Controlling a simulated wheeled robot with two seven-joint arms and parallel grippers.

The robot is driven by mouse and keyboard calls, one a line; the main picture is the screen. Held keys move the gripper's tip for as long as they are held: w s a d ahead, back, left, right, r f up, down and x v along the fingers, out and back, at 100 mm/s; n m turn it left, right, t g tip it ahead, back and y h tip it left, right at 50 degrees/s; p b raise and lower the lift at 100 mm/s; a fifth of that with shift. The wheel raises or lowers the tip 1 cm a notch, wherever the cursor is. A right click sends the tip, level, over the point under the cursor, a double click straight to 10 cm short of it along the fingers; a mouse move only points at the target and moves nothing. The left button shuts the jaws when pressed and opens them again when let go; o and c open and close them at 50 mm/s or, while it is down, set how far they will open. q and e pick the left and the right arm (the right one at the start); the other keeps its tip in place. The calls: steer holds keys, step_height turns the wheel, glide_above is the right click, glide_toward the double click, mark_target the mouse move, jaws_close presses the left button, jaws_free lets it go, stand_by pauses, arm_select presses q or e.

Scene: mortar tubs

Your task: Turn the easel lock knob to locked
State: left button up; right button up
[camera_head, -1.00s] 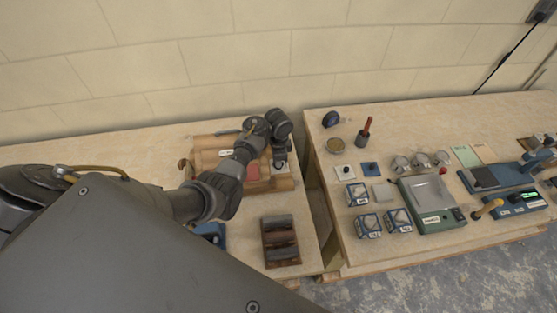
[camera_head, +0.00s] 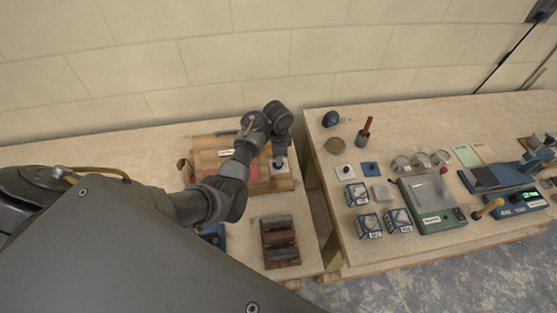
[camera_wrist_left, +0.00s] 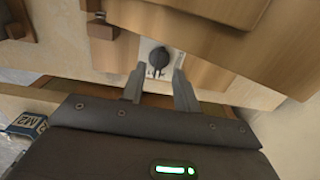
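The wooden easel (camera_head: 205,160) lies on the left table, partly covered by my left arm. In the left wrist view, the easel lock knob (camera_wrist_left: 158,60) is dark and sits on a small white plate with markings, set in the wood. The plate shows as a small pale patch in the head view. My left gripper (camera_wrist_left: 160,74) is open, with its two fingers pointing at the plate and the knob between their tips in the picture. Whether they touch the knob cannot be told. In the head view my left gripper (camera_head: 279,156) is over the easel's right part. My right gripper is not in view.
A rack with dark rollers (camera_head: 280,240) lies in front of the easel. A gap separates the left table from the right table (camera_head: 350,255), which holds several blue blocks, a green-grey device (camera_head: 430,205) and small dishes. A wall stands behind.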

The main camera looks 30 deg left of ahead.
arm_select(q)
steer(key=shift+r, duration=2.35)
